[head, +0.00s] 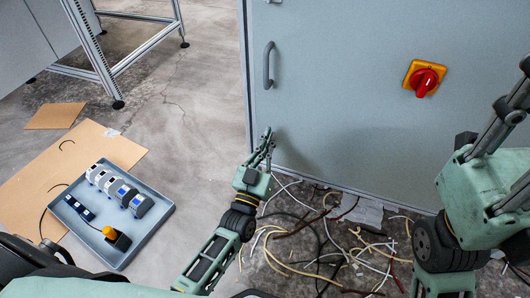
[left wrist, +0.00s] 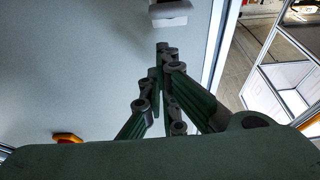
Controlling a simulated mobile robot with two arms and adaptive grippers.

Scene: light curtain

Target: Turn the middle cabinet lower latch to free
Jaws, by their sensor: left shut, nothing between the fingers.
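The middle cabinet's grey door (head: 340,100) fills the upper right of the head view. My left gripper (head: 268,136) is shut and empty, close to the door's lower left part; I cannot tell whether it touches. Its fingers also show together in the left wrist view (left wrist: 163,52). A pale grey block (left wrist: 170,12) stands out from the door beyond the fingertips there; I cannot tell if it is the lower latch. No lower latch is clear in the head view. My right gripper (head: 503,115) is at the right edge, partly cut off, its opening unclear.
A grey handle (head: 268,65) and a red rotary switch (head: 425,81) are on the door. Loose cables (head: 320,238) cover the floor below. A blue-grey tray (head: 153,225) with several small devices sits left on cardboard (head: 27,198). Bare floor lies between tray and cabinet.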

